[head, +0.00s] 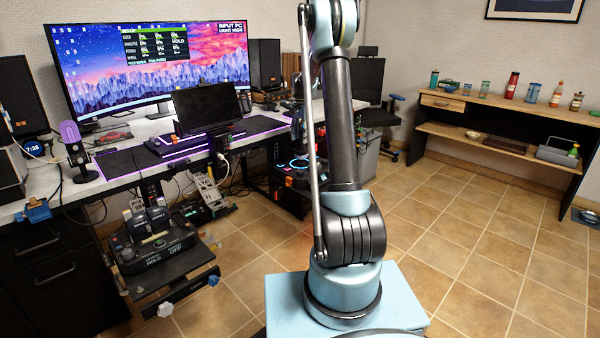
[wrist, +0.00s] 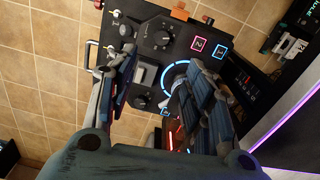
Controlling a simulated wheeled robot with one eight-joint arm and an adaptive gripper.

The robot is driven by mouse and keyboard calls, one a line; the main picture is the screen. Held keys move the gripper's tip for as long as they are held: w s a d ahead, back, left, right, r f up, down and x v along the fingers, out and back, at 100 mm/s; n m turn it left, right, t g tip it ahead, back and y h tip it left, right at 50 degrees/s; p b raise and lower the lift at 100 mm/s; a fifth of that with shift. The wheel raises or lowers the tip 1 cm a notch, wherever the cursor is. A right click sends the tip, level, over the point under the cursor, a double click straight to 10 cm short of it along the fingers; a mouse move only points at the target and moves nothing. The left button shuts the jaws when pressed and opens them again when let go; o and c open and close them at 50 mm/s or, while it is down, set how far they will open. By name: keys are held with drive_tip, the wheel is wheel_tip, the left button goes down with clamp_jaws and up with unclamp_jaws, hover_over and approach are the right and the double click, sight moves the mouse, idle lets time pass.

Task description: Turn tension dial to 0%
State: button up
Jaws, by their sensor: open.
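In the wrist view my gripper (wrist: 160,68) is open, one finger on each side, with nothing between the fingers. Beyond it is a black control panel (wrist: 182,22) with a round black knob (wrist: 160,38) on a scaled face. A second, smaller dark knob (wrist: 140,102) sits lower, between the fingers as seen. I cannot read which one is the tension dial or what it is set to. The fingers hide parts of the panel, and contact is not visible. In the head view the panel (head: 300,163) is partly hidden behind my arm.
The panel also has a glowing blue ring, red square 2 (wrist: 197,44) and blue square 1 (wrist: 220,50). A desk edge with a purple light strip (wrist: 288,118) runs at the right. In the head view a throttle unit (head: 155,240) stands left; tiled floor (head: 470,240) is clear at right.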

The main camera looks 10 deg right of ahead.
sight(300, 171)
drive_tip(key=f, duration=1.8)
drive_tip(key=shift+w, duration=0.3)
drive_tip(key=c, duration=1)
drive_tip(key=shift+a, duration=0.15)
drive_tip(key=shift+c, duration=0.2)
